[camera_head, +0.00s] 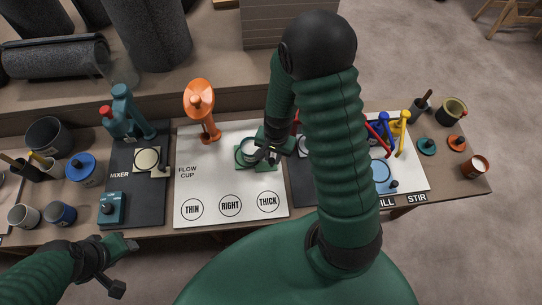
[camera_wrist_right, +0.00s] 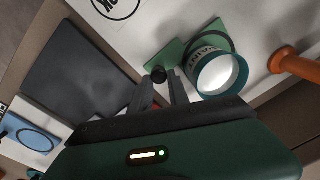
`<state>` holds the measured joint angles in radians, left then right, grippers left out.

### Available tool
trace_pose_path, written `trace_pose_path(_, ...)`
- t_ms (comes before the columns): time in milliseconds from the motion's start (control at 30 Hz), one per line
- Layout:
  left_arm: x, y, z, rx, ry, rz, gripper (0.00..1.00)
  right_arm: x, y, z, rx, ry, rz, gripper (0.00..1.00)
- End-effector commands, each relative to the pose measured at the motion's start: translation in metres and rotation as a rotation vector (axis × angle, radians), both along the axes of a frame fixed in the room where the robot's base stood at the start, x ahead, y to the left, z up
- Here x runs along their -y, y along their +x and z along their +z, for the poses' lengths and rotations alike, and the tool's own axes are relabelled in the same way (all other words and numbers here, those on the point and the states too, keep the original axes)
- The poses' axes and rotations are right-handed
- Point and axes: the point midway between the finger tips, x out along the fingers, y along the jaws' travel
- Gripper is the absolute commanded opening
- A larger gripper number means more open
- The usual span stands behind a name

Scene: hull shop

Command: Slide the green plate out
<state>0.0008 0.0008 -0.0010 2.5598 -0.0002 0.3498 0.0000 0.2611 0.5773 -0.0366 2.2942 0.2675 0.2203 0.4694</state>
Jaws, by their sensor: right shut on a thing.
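The green plate (camera_head: 242,164) lies on the white flow cup board. In the right wrist view the plate (camera_wrist_right: 168,54) carries a dark round knob (camera_wrist_right: 159,75). A teal cup with white contents (camera_wrist_right: 220,74) stands at the plate's ring end; the cup (camera_head: 249,146) also shows in the head view. Whether the cup rests on the plate or beside it is hard to tell. My right gripper (camera_wrist_right: 161,91) is shut on the knob, its fingertips partly hidden in the head view. My left gripper (camera_head: 112,264) is open and empty at the front left, off the table.
An orange stand (camera_head: 203,108) rises behind the plate. The mixer (camera_head: 125,112) is on the left. Circles marked THIN, RIGHT and THICK (camera_head: 230,206) lie clear in front. My right arm hides part of the dark mat and the board on the right.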

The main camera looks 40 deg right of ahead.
Motion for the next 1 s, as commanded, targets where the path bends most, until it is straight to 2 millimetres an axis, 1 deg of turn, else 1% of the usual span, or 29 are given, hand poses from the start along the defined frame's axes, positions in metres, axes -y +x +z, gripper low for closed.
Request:
trace_pose_path(33, 0.000, 0.000, 0.001, 0.000, 0.000, -0.001, 0.49, -0.003, -0.007, -0.001, -0.018, 0.011, 0.001, 0.00)
trace_pose_path(67, 0.000, 0.000, 0.001, 0.000, 0.000, -0.001, 0.49, -0.002, -0.008, -0.001, -0.020, 0.013, 0.001, 0.24)
trace_pose_path(200, 0.001, 0.000, 0.001, 0.001, -0.001, -0.002, 0.49, -0.003, -0.008, -0.001, -0.020, 0.013, 0.001, 0.42)
trace_pose_path(467, 0.001, 0.000, 0.001, 0.000, -0.001, -0.002, 0.49, -0.006, -0.006, 0.000, -0.019, 0.008, 0.002, 0.43)
trace_pose_path(567, 0.000, 0.000, 0.003, 0.000, 0.000, -0.001, 0.49, -0.005, -0.005, 0.005, -0.017, 0.008, 0.002, 0.43)
trace_pose_path(600, 0.000, 0.000, 0.005, 0.000, 0.000, -0.001, 0.49, -0.004, -0.005, 0.010, -0.016, 0.008, 0.002, 0.43)
trace_pose_path(667, 0.000, 0.000, 0.010, 0.000, 0.000, -0.001, 0.49, -0.003, -0.006, 0.021, -0.015, 0.009, 0.002, 0.43)
trace_pose_path(767, 0.000, 0.000, 0.020, 0.000, 0.000, -0.001, 0.49, -0.002, -0.006, 0.048, -0.013, 0.010, 0.003, 0.43)
trace_pose_path(800, 0.000, 0.000, 0.024, 0.000, 0.000, -0.001, 0.49, -0.001, -0.007, 0.060, -0.013, 0.010, 0.002, 0.43)
trace_pose_path(1000, 0.000, 0.000, 0.043, 0.001, -0.001, -0.002, 0.49, 0.002, -0.009, 0.119, -0.014, 0.013, 0.001, 0.43)
